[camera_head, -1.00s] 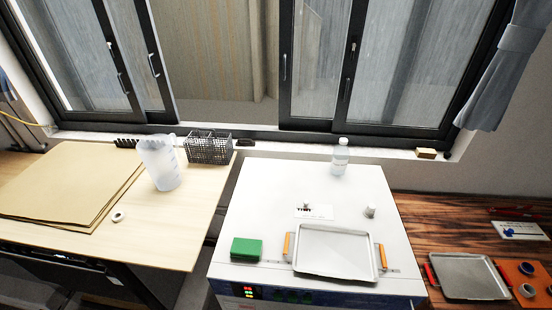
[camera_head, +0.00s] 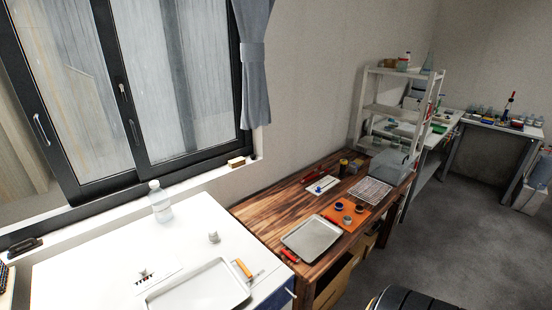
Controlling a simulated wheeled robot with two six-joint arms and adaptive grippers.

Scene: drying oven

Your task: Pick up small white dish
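I cannot clearly make out a small white dish. Several small round cups or dishes (camera_head: 347,220), dark on the outside, stand on an orange mat (camera_head: 331,218) on the wooden table; their insides are too small to tell. A small white cylindrical piece (camera_head: 214,237) stands on the white oven top, behind a metal tray (camera_head: 200,290) with orange handles. Neither of my grippers is in view.
The wooden table (camera_head: 262,213) also bears a second metal tray (camera_head: 311,238) with red handles, a white card (camera_head: 321,185) and a wire rack (camera_head: 369,190). A clear bottle (camera_head: 160,203) stands on the oven top. Grey floor (camera_head: 440,240) lies open at right.

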